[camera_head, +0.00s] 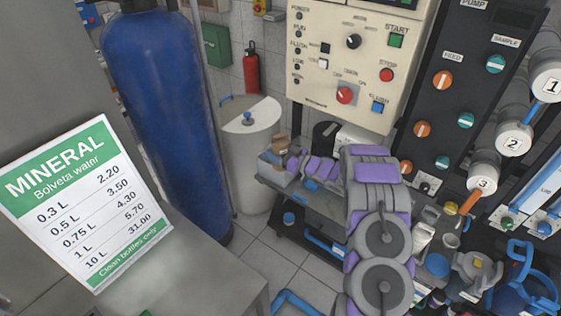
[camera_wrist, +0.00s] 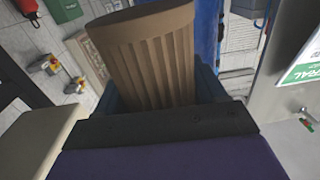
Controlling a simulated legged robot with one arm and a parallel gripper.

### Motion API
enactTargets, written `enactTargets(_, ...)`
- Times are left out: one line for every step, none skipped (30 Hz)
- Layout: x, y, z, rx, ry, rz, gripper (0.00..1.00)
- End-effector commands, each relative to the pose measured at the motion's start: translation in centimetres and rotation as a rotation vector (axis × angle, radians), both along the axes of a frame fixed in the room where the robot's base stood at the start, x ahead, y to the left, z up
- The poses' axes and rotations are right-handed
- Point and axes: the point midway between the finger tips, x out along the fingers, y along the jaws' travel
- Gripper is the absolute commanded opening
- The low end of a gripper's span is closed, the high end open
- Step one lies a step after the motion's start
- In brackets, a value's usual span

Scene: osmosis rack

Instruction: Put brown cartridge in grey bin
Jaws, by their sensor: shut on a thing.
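The brown cartridge (camera_wrist: 148,55) is a ribbed cylinder with a smooth band at its far end; it fills the upper middle of the wrist view. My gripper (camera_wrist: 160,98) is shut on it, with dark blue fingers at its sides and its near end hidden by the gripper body. In the head view my gripper (camera_head: 291,160) is small, at the left end of my purple and grey arm, and a small brown shape (camera_head: 276,144) shows beside it. No grey bin can be made out for certain.
The control cabinet (camera_head: 350,60) overhangs the bench. Tiled floor (camera_head: 268,262) is clear.

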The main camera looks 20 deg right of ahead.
Motion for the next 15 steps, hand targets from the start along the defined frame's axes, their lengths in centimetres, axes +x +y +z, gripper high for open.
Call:
enactTargets(1.0, -0.2, -0.1, -0.001, -0.003, 0.001, 0.29)
enactTargets(1.6, -0.3, -0.1, -0.003, -0.003, 0.0, 0.29)
enactTargets(2.2, -0.5, -0.1, -0.001, -0.002, 0.0, 0.29)
enactTargets(2.8, -0.7, 0.0, -0.003, -0.005, -0.001, 0.29)
enactTargets(3.3, -0.9, 0.1, -0.002, -0.006, -0.003, 0.29)
enactTargets(4.0, -1.2, 0.0, -0.001, -0.004, -0.006, 0.29)
enactTargets(4.4, -1.4, -0.1, 0.0, -0.002, -0.009, 0.29)
enactTargets(5.0, -1.7, -0.1, -0.002, -0.003, -0.012, 0.29)
enactTargets(5.6, -1.9, 0.0, -0.004, -0.004, -0.016, 0.29)
enactTargets(6.1, -2.1, 0.0, -0.002, -0.002, -0.02, 0.29)
enactTargets(6.6, -2.4, 0.0, -0.003, -0.003, -0.025, 0.29)
enactTargets(7.2, -2.9, 0.1, -0.002, -0.005, -0.032, 0.29)
enactTargets(7.6, -3.1, 0.1, -0.002, -0.005, -0.036, 0.29)
enactTargets(8.0, -3.3, 0.0, -0.001, -0.003, -0.04, 0.29)
enactTargets(8.6, -3.6, 0.0, -0.001, -0.002, -0.046, 0.29)
